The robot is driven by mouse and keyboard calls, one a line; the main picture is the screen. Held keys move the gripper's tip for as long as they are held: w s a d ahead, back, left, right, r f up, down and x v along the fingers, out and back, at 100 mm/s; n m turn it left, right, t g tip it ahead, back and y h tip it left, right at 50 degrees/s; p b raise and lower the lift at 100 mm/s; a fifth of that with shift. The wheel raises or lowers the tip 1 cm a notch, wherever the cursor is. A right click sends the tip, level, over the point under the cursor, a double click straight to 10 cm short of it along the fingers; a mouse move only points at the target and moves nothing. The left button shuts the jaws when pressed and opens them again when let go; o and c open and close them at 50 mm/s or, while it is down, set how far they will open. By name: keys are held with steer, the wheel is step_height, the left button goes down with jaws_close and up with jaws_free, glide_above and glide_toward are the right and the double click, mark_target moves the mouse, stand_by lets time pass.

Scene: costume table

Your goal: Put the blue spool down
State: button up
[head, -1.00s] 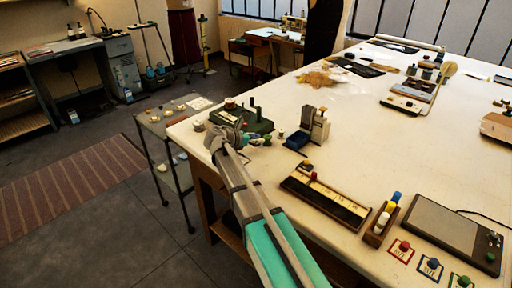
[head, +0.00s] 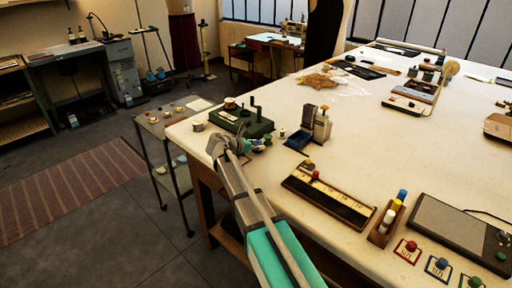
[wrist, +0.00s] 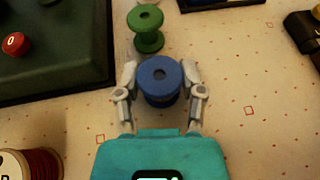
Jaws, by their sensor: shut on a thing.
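My gripper (wrist: 160,75) is shut on the blue spool (wrist: 159,76), with one finger on each side of it in the wrist view. The spool is upright, its round top facing the camera. I cannot tell whether its base touches the table. In the head view my gripper (head: 252,145) is low at the near left corner of the white table (head: 340,140), and the spool is small and partly hidden there. A green spool (wrist: 146,28) stands just beyond the blue one.
A dark green device (wrist: 55,50) with a red knob (wrist: 15,43) lies left of my gripper. A dark red thread spool (wrist: 32,163) is at lower left. In the head view a blue-based device (head: 312,130) stands to the right. Bare tabletop shows right of the spool.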

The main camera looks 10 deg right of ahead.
steer(key=shift+f, duration=0.15)
steer(key=o, duration=0.9)
steer(key=shift+r, duration=0.25)
steer(key=p+v, duration=0.4)
steer(key=v, duration=0.6)
steer(key=shift+a+r, duration=0.15)
steer(key=shift+p+v, duration=0.3)
steer(key=shift+v, duration=0.5)
